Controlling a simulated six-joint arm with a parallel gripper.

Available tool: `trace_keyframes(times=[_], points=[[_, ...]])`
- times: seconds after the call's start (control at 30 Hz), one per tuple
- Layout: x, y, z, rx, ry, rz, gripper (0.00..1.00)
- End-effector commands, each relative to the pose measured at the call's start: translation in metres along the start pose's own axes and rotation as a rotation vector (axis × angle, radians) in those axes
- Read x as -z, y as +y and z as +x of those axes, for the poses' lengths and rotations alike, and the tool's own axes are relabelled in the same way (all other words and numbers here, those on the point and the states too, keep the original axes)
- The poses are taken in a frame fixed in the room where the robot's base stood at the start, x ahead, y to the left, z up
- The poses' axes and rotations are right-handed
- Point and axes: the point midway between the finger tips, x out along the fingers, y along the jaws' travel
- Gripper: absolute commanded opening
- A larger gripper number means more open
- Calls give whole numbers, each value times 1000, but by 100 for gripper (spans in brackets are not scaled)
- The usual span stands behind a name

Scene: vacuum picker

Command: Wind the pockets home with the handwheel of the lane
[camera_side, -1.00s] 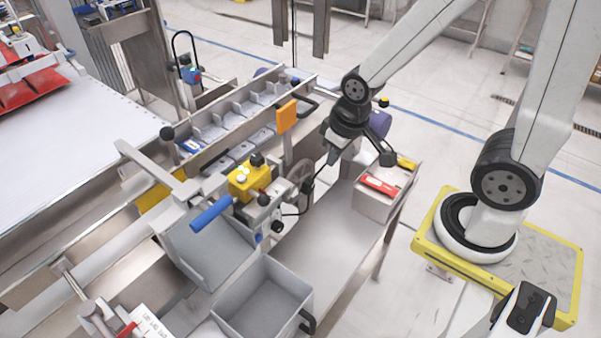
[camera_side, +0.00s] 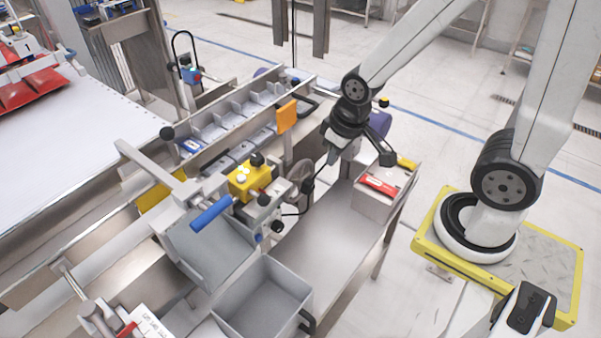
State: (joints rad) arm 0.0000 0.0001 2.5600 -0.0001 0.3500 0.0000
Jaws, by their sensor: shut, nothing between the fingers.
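The lane is a metal trough whose grey pockets (camera_side: 229,116) run in a row between its side rails. A blue and white item (camera_side: 189,146) lies in the pocket at its near left end. The grey handwheel (camera_side: 301,172) stands on the lane's near side, right of a yellow block (camera_side: 249,181), seen nearly edge-on. A dark knob (camera_side: 308,186) shows at its rim. My gripper (camera_side: 330,158) points down just right of the wheel, shut and empty. Its fingertips are small and partly lost against the metal behind, so contact with the wheel or knob cannot be told.
An orange plate (camera_side: 287,117) stands upright just left of my gripper. A box with a red item (camera_side: 379,184) on top stands to the right. A blue handle (camera_side: 211,214) sticks out at the front left. A grey open bin (camera_side: 262,299) is below. The metal shelf (camera_side: 325,232) between is clear.

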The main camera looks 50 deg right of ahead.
Motion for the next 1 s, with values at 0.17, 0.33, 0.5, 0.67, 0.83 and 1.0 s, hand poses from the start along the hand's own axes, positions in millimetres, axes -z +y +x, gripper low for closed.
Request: trace_keyframes(times=[0.17,0.33,0.5,0.67,0.83,1.0], points=[[0,0,0,0,1,0,29],[4,5,6,-9,16,7,83],[14,20,23,-30,61,19,99],[26,39,47,-46,131,35,99],[36,57,74,-40,217,49,99],[42,71,101,-8,302,68,99]])
